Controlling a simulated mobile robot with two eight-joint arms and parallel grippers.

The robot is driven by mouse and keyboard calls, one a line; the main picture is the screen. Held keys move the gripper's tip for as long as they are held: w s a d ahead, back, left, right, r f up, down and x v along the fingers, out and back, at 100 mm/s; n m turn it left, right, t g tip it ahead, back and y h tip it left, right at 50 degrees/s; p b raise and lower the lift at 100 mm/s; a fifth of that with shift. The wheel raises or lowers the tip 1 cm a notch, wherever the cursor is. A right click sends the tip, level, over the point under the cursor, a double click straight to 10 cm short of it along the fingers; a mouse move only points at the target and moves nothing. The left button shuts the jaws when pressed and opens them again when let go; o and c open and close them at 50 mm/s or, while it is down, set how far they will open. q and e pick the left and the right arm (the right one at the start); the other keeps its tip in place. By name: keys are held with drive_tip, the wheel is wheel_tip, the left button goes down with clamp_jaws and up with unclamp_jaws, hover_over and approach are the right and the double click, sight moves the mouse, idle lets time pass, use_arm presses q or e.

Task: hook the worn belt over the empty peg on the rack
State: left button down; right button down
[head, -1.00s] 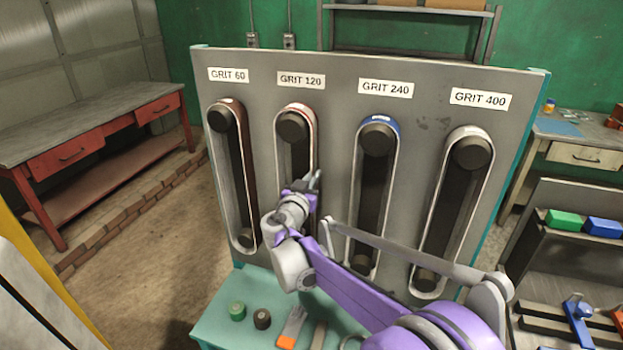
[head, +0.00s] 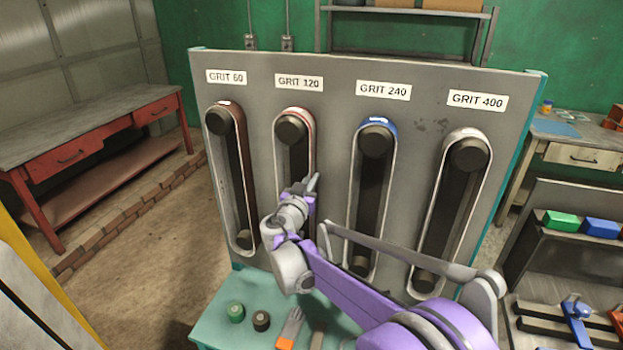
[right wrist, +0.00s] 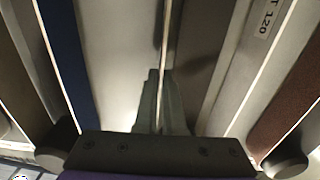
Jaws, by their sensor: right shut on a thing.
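The rack (head: 340,75) is a grey panel with several belts looped over dark pegs under grit labels. The belt under GRIT 120 (head: 278,155) is reddish at its top and hangs around its upper peg (head: 290,129). My right gripper (head: 311,184) is at this belt's right strand, partway down. In the right wrist view the fingers (right wrist: 160,100) are shut on a thin strand (right wrist: 163,45) seen edge-on. The belt's lower end is hidden behind my arm. I cannot tell which belt is worn, and no empty peg shows. My left gripper is out of view.
The GRIT 60 belt (head: 239,165), blue-topped GRIT 240 belt (head: 378,124) and GRIT 400 belt (head: 480,212) hang close by. A teal ledge (head: 222,318) below holds small parts and tools. A red workbench (head: 110,178) stands at left, with open floor between.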

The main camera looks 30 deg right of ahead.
drive_tip(key=shift+f, duration=0.1)
drive_tip(key=c, duration=0.6)
unclamp_jaws()
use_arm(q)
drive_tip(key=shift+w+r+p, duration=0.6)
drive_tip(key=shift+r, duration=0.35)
use_arm(e)
drive_tip(key=v, duration=0.7)
